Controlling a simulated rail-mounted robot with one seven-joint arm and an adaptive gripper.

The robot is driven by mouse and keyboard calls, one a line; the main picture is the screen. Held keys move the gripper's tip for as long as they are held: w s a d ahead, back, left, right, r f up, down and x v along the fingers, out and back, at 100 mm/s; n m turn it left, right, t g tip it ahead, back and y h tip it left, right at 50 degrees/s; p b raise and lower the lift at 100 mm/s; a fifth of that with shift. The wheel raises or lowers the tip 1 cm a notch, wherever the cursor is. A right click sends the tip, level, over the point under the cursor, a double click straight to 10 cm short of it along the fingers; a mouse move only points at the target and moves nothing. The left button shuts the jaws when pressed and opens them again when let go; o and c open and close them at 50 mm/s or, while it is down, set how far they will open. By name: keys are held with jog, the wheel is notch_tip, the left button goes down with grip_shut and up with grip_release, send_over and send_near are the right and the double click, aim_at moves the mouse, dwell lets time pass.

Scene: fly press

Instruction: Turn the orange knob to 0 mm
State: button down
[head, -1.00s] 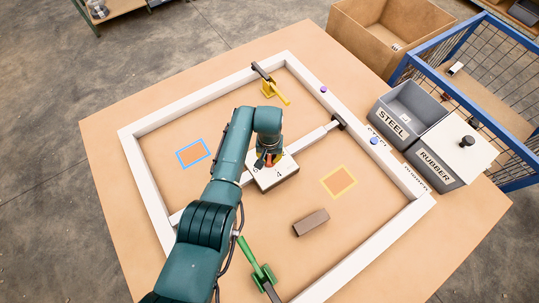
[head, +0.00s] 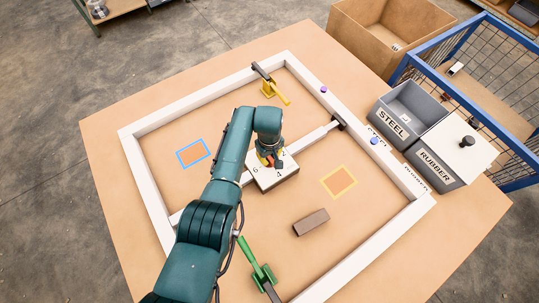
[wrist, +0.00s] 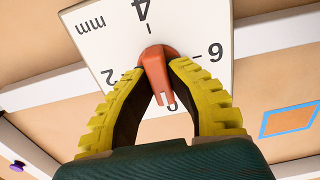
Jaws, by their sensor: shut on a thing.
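The orange knob (wrist: 156,62) stands on a white dial plate (wrist: 100,40) marked in mm, with 2, 4 and 6 legible in the wrist view. Its long grip bar points toward the bottom of that view, where a partly hidden digit, apparently 0, shows just past its end. My gripper (wrist: 162,68) has its two yellow fingers closed on either side of the knob. In the head view the dial block (head: 276,180) lies inside the white frame, with my gripper (head: 270,161) over it; the knob is mostly hidden there.
A white frame (head: 150,122) with a crossbar surrounds the dial block. A yellow clamp (head: 270,88), a green clamp (head: 262,274) and a brown block (head: 311,222) are nearby. Steel (head: 391,123) and rubber (head: 436,166) bins stand at the right.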

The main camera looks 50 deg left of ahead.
aim_at(270, 158)
jog(key=shift+s+f, duration=0.1)
jog(key=shift+f, duration=0.05)
jog(key=c, duration=1)
grip_release()
jog(key=shift+r, duration=0.55)
notch_tip(270, 158, up, 11)
